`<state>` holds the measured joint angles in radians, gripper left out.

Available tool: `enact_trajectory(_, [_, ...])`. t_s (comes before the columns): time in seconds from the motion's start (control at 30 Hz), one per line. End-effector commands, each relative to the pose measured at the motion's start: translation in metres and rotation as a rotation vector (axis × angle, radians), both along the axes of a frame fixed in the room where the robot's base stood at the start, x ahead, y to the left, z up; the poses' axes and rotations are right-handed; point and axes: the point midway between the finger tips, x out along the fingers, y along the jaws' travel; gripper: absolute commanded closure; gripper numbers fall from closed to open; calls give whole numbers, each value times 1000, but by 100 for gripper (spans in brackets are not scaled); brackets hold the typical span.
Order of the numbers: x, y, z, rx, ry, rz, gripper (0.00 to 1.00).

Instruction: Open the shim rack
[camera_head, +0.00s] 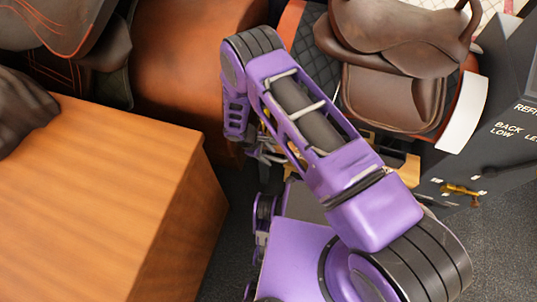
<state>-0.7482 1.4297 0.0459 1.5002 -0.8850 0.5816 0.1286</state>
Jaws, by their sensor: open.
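A dark grey cabinet (495,140) stands at the right edge, with white lettering that includes "BACK LOW" on its slanted face. It may be the shim rack, but I cannot tell for sure. A brass fitting (462,193) is on its lower front. My gripper (266,153) hangs below my purple wrist, left of the cabinet and well apart from it. It is open, partly hidden by my arm, and I see nothing in it. Wooden pieces (408,162) show behind my forearm, mostly covered.
A brown saddle (395,95) sits on a dark quilted pad at the upper right. A wooden block or table (100,200) fills the lower left. Another saddle (60,30) and a brown rounded form (195,70) stand behind it. Grey floor (235,235) shows between the block and my base.

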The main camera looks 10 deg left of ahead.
Motion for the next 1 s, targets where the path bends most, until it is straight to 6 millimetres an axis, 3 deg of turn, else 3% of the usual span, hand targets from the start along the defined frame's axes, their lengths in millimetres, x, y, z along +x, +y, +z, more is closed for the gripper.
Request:
enact_trajectory(0.07, [0,0,0,0,0,0,52])
enact_trajectory(0.33, [0,0,0,0,0,0,100])
enact_trajectory(1.0, [0,1,0,0,0,0,100])
